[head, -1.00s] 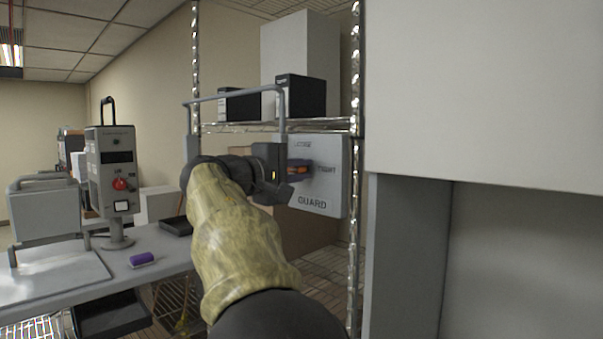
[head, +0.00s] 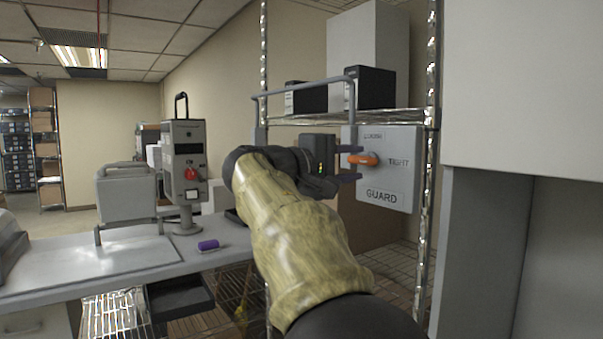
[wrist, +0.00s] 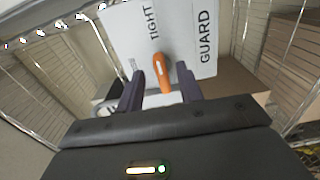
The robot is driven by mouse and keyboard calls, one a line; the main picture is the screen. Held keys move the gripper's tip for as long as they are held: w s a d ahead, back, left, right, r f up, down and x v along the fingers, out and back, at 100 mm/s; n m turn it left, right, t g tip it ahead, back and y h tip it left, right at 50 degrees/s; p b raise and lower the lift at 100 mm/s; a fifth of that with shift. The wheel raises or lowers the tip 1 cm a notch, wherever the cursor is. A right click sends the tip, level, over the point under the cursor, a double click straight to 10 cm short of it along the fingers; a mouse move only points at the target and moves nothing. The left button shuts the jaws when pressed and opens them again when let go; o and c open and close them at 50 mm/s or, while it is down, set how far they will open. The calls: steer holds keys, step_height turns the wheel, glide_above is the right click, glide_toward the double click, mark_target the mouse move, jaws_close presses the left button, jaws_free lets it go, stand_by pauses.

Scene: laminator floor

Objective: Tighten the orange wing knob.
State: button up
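The orange wing knob (head: 364,160) sits on a pale grey guard panel (head: 398,180) marked LOOSE above, TIGHT to the right and GUARD below. Its wing lies roughly level, in line with the TIGHT mark. My gripper (head: 349,164) is at the panel's left side, its dark fingers spread above and below the knob's near end. In the wrist view the knob (wrist: 163,73) shows between and just beyond the two open fingertips (wrist: 161,82), with a gap on each side. I see no finger touching it.
A bent grey rail (head: 305,92) runs above my gripper. A wire shelf (head: 345,117) with dark boxes stands behind. A large grey cabinet (head: 520,90) closes off the right. The bench (head: 100,262) at left holds a control box (head: 188,160) and a purple roll (head: 208,245).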

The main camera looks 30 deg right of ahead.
steer(key=a+b, duration=0.1)
steer(key=a, duration=1.1)
steer(key=shift+s+a, duration=0.25)
steer(key=shift+s, duration=0.2)
steer(key=shift+f, duration=0.1)
steer(key=w+a+f+n+t+y+p, duration=0.1)
steer(key=w+f+n+y+p, duration=0.3)
steer(key=f, duration=0.8)
steer(key=w+a+f+n+t+y, duration=0.15)
steer(key=f+y, duration=0.35)
steer(key=f, duration=0.7)
steer(key=s+a+f+m+y+p, duration=0.2)
steer(key=s+a+f+m+y, duration=0.1)
steer(key=s+f, duration=0.4)
steer(key=s+a+f+m+g+y+p, duration=0.1)
steer(key=s+a+f+m+y+p, duration=0.2)
steer(key=f, duration=1)
steer(key=s+a+y, duration=0.3)
steer(key=s, duration=0.2)
steer(key=shift+a, duration=0.2)
steer(key=shift+g, duration=0.25)
